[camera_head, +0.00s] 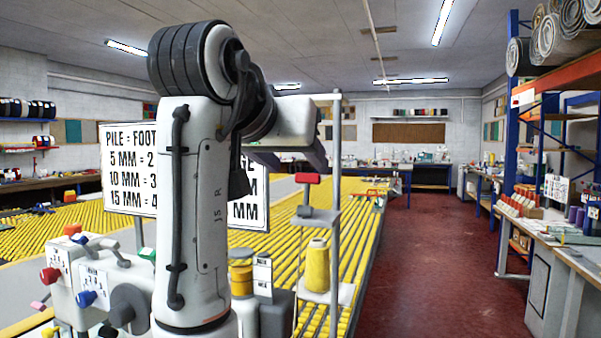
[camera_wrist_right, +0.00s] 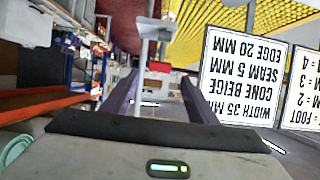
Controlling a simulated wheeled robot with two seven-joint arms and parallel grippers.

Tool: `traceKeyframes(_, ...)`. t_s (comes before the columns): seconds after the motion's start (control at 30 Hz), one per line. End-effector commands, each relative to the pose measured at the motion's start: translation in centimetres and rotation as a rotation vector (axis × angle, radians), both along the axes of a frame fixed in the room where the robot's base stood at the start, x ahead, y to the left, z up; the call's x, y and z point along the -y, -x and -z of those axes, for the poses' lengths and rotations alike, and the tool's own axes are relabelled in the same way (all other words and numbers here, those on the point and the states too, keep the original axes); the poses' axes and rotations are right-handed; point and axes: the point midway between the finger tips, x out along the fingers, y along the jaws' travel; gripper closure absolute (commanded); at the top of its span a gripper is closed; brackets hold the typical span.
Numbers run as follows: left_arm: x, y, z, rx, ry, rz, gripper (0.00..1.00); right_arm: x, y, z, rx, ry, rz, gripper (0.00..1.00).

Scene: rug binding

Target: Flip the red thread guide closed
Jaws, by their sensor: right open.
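The red thread guide (camera_head: 307,178) is a small red piece raised above a grey bracket (camera_head: 316,216) on the thread stand's pole (camera_head: 336,200). A yellow thread cone (camera_head: 317,266) stands below the bracket on a pale shelf. My right gripper (camera_head: 318,155) is just above the red guide in the head view, partly hidden by its own arm. In the right wrist view, which is upside down, its two dark fingers (camera_wrist_right: 158,98) are apart and empty. The red guide (camera_wrist_right: 159,67) shows beyond the fingertips, between them in the picture. My left gripper is not in view.
A sign (camera_head: 128,165) stands behind my arm, and white sign panels (camera_wrist_right: 240,85) show close to the right finger in the wrist view. A machine with coloured knobs (camera_head: 88,280) is at lower left. The red floor aisle (camera_head: 430,260) at right is clear.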

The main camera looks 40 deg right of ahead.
Motion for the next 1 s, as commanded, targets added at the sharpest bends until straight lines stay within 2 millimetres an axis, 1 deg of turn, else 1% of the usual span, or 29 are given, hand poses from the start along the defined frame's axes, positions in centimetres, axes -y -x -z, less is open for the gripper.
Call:
traceKeyframes(0.03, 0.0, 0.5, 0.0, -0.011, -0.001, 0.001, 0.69, 0.9, -0.4, 0.3, -0.004, 0.0, 0.003, 0.47)
traceKeyframes(0.1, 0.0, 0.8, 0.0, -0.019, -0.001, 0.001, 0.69, 2.1, -1.0, 0.9, -0.003, -0.001, 0.003, 0.47)
traceKeyframes(0.2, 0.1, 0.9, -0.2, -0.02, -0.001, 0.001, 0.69, 3.5, -1.8, 1.6, -0.003, -0.001, 0.002, 0.47)
traceKeyframes(0.33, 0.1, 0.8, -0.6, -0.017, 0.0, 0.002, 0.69, 5.0, -2.6, 2.3, -0.003, 0.001, 0.002, 0.47)
traceKeyframes(0.5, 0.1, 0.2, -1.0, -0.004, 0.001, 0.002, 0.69, 6.0, -3.1, 2.7, 0.0, 0.001, 0.0, 0.47)
traceKeyframes(0.63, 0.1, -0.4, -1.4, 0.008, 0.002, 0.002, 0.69, 6.1, -3.2, 2.9, 0.0, 0.001, 0.0, 0.47)
traceKeyframes(0.77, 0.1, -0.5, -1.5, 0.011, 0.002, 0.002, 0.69, 6.1, -3.2, 2.9, 0.0, 0.001, 0.0, 0.47)
traceKeyframes(0.8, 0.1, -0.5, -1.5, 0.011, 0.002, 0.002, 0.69, 6.1, -3.2, 2.9, 0.0, 0.001, 0.0, 0.49)
traceKeyframes(0.83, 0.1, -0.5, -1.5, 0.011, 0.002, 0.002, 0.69, 6.1, -3.2, 2.9, 0.0, 0.001, 0.0, 0.54)
traceKeyframes(0.97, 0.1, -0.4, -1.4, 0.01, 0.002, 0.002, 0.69, 6.1, -3.2, 2.9, 0.0, 0.001, -0.001, 0.76)
traceKeyframes(1.0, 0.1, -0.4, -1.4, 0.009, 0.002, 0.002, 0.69, 6.1, -3.2, 2.9, 0.0, 0.001, -0.001, 0.82)
